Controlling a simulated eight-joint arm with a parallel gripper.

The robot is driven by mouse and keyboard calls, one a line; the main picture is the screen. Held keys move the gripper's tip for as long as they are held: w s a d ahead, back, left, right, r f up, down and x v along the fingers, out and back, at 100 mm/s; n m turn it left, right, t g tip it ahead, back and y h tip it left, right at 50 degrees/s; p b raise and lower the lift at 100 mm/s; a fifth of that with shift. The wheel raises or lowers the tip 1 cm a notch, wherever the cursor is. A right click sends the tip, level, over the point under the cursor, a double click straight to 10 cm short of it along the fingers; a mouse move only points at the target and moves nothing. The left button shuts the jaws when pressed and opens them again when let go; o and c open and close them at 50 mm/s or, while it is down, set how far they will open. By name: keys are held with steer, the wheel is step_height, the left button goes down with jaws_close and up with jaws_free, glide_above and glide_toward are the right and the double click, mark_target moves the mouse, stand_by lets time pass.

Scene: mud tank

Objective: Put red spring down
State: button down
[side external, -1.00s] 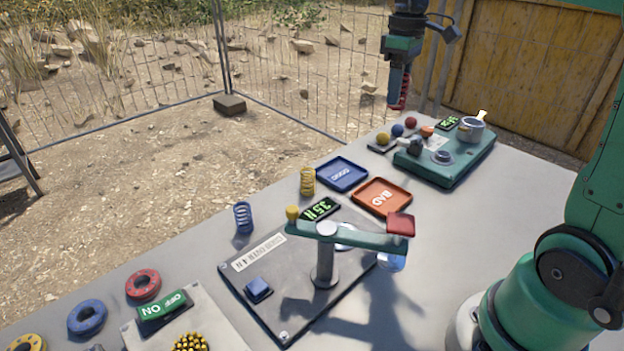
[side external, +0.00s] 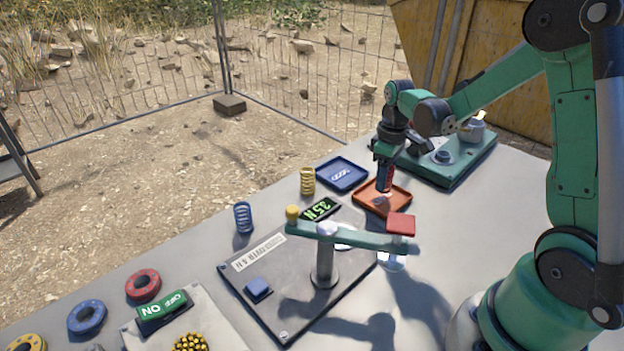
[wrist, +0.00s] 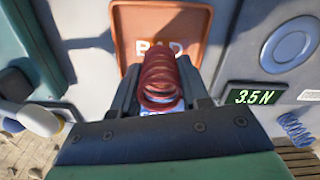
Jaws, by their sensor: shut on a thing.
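The red spring (wrist: 160,80) is held upright between the fingers of my gripper (side external: 384,185). In the wrist view my gripper (wrist: 158,92) is shut on it, one finger on each side. In the side view the gripper hangs over the orange BAD tray (side external: 368,203). The tray also shows behind the spring in the wrist view (wrist: 190,22). I cannot tell for certain whether the spring's bottom touches the tray. The blue tray (side external: 342,166) lies beside the orange one and holds no spring.
A spring tester with a green lever (side external: 350,237) stands close in front of the orange tray. Its display (side external: 321,208) reads 3.5 N. A yellow spring (side external: 307,181) and a blue spring (side external: 243,218) stand on the table at left. A green device (side external: 450,160) stands behind.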

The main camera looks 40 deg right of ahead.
steer(key=shift+f, duration=1)
steer(key=shift+f, duration=0.1)
steer(key=shift+c, duration=2.2)
jaws_free()
step_height(320, 180, up, 12)
steer(key=s+a+m+t, duration=0.2)
steer(key=s+a+t, duration=0.2)
steer(key=a, duration=1)
steer(key=t, duration=0.3)
steer(key=shift+s+a+m, duration=0.2)
steer(key=shift+a+m, duration=0.05)
steer(key=shift+m, duration=0.05)
